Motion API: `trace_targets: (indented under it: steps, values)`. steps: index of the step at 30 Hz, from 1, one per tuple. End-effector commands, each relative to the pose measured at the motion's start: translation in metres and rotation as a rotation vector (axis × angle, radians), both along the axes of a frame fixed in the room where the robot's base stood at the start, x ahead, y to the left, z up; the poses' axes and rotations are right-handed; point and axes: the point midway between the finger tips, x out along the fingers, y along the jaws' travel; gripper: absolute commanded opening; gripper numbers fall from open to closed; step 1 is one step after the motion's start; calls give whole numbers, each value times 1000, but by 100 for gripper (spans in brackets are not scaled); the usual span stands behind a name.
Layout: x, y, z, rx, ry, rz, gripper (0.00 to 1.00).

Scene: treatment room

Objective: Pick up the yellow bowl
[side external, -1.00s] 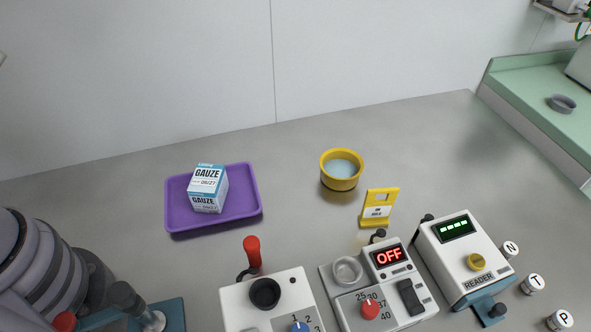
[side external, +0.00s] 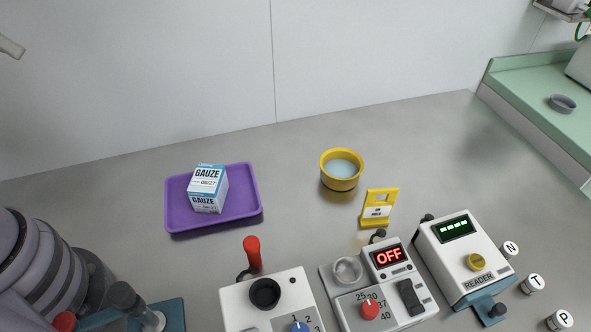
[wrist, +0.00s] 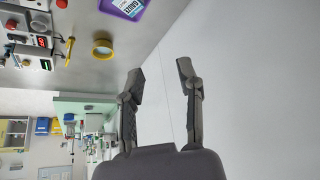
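The yellow bowl (side external: 341,184) stands upright on the grey worktop, with a pale blue content or inside. It also shows in the wrist view (wrist: 103,53) at the upper left, seen from afar. My gripper (wrist: 162,72) is open, with its two fingers spread and nothing between them. It is well away from the bowl, and faces the pale wall. In the side view only a small grey tip (side external: 10,46) shows at the upper left edge, which seems to be part of my gripper.
A purple tray (side external: 245,212) with a gauze box (side external: 208,188) lies left of the bowl. A yellow hold sign (side external: 379,207) stands close in front of the bowl. Devices, including a reader (side external: 463,260) and an OFF-display unit (side external: 388,258), line the front. Worktop behind the bowl is clear.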

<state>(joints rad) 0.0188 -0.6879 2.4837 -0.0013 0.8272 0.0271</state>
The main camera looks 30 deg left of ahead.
Motion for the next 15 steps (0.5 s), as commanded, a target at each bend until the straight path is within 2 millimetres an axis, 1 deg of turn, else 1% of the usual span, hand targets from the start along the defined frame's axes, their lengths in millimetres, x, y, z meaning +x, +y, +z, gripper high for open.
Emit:
trace_targets:
  steps: [1,2,3,5,6,8,9,11,12,14,15]
  values:
    - [18,-4,-1,9,-8,-36,35]
    - [31,-7,0,16,-22,-63,35]
    - [52,-13,-1,27,-45,-104,35]
    - [86,-24,-4,48,-85,-172,35]
    - [109,-33,-8,62,-115,-219,35]
    - [143,-48,-15,84,-162,-289,35]
    - [164,-59,-22,99,-193,-334,35]
    - [194,-77,-35,122,-241,-400,35]
    - [212,-90,-45,138,-275,-443,35]
    - [238,-110,-62,162,-324,-505,35]
    - [253,-124,-75,179,-357,-545,35]
